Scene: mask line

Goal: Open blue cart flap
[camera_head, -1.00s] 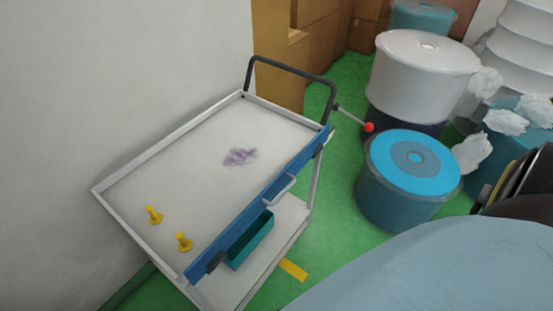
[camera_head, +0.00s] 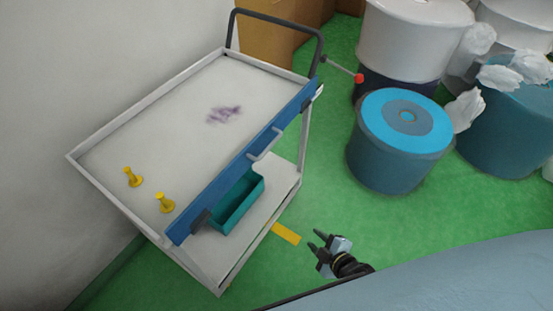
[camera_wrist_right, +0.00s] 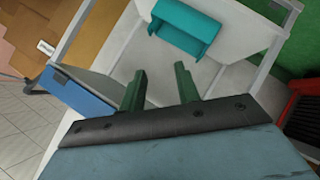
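The white cart (camera_head: 95,179) stands against the wall at the left in the head view. Its blue flap (camera_head: 245,155) runs along the right side of the top tray, standing up, with a light handle (camera_head: 266,143) on its outer face. The flap also shows in the right wrist view (camera_wrist_right: 82,94), at the left. My right gripper (camera_head: 316,240) is open and empty, apart from the flap, to the lower right of the cart. Its two fingers also show in the right wrist view (camera_wrist_right: 160,88). My left gripper is not in view.
Two yellow pegs (camera_head: 133,177) and a purple smudge (camera_head: 223,115) are on the top tray. A teal bin (camera_head: 238,204) sits on the lower shelf. A red-tipped lever (camera_head: 358,78) juts from the cart's far end.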

